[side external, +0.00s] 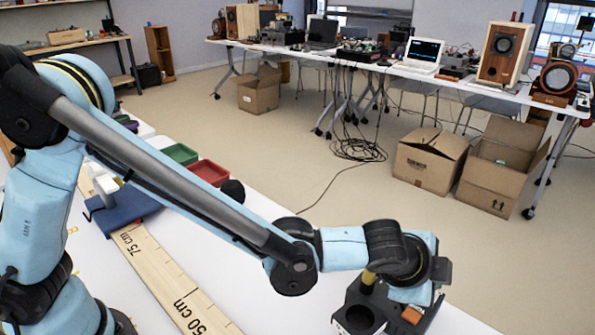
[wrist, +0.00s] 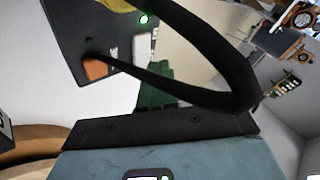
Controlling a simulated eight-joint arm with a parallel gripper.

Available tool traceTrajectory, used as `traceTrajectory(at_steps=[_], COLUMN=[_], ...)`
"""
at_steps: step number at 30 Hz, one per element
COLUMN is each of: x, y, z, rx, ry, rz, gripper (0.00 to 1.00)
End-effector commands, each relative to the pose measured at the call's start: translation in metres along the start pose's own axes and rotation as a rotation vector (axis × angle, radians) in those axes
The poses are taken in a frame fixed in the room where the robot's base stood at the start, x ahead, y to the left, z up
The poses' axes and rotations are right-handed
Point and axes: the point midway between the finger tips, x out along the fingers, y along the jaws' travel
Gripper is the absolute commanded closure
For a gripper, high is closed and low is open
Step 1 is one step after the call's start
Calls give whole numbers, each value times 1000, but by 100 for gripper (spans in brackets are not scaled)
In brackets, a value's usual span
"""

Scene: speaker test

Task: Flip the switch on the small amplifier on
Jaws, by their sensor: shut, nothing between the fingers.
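A wooden ruler (side external: 165,275) lies along the white table, with red (side external: 209,172) and green (side external: 180,153) bins behind it. Cardboard boxes (side external: 430,160) stand on the floor beyond.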

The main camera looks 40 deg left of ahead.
Motion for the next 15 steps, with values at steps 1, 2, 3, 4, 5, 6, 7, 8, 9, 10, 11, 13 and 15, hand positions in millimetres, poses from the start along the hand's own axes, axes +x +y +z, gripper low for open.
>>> traceTrajectory(at_steps=[1, 2, 3, 4, 5, 6, 7, 8, 9, 10, 11, 13, 15], x=[-4, -6, -9, -10, -12, -15, -17, -19, -21, -22, -24, -26, -27], y=[-2, -4, -6, -7, -8, -10, -12, -13, -15, -16, -17, -18, -19], z=[-3, -4, -6, -7, -9, -11, -12, -14, -15, -16, -17, -19, -20], rx=[1, 1, 1, 1, 1, 1, 1, 1, 1, 1, 1, 1, 1], ry=[0, 1, 1, 1, 1, 1, 1, 1, 1, 1, 1, 1, 1], rz=[0, 0, 0, 0, 0, 0, 0, 0, 0, 0, 0, -1, -1], gripper=[100, 100, 100, 100, 100, 100, 100, 100, 100, 100, 100, 100, 100])
